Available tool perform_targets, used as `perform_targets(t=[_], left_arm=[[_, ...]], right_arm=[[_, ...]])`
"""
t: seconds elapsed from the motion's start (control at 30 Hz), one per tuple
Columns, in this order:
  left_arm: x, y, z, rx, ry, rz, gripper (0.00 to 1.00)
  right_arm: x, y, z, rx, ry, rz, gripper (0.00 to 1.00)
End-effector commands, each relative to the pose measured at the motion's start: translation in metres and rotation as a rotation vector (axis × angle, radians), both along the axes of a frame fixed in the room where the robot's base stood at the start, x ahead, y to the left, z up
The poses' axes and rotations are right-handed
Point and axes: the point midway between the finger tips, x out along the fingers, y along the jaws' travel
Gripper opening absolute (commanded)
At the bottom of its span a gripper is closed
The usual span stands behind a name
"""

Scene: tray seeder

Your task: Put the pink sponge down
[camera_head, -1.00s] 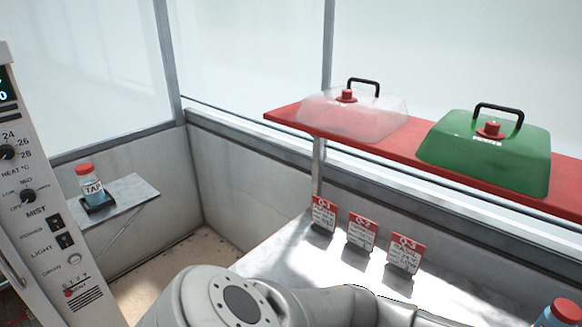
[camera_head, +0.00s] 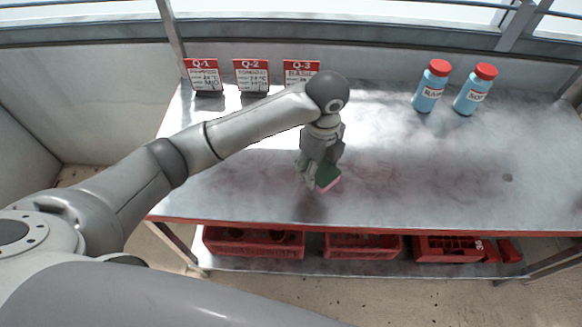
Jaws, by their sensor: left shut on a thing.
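The pink sponge (camera_head: 328,179) has a dark green top and a pink lower side. It is in the fingers of my left gripper (camera_head: 317,181), over the front middle part of the metal bench (camera_head: 430,170). The gripper points down and is shut on the sponge. The sponge is at or close to the bench top; I cannot tell whether it touches. Part of the sponge is hidden by the fingers. My right gripper is not in view.
Sign cards Q-1 (camera_head: 203,76), Q-2 (camera_head: 251,75) and Q-3 (camera_head: 300,72) stand along the back. Two blue bottles with red caps (camera_head: 430,88) (camera_head: 475,90) stand at the back right. Red crates (camera_head: 253,243) sit on the shelf below. The bench right of the gripper is clear.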

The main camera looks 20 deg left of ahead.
Motion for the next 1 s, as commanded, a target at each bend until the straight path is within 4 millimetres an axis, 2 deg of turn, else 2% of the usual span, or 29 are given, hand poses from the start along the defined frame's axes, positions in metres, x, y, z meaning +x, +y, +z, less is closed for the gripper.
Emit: perform_targets(t=[0.1,0.2,0.33,0.6,0.8,1.0], left_arm=[[0.014,0.028,-0.012,0.004,0.003,0.006,0.38],[0.021,0.040,-0.035,0.004,0.005,0.004,0.38],[0.029,0.052,-0.052,0.001,0.003,0.001,0.38],[0.037,0.067,-0.073,0.003,0.003,0.002,0.38],[0.037,0.065,-0.099,0.000,0.001,0.000,0.38],[0.037,0.065,-0.101,0.000,-0.001,-0.002,0.38]], right_arm=[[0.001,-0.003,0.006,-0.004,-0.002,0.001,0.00],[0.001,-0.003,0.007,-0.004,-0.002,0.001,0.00],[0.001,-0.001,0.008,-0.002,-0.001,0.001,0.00],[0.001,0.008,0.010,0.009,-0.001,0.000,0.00],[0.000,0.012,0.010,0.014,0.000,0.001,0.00],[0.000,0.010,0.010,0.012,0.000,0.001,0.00]])
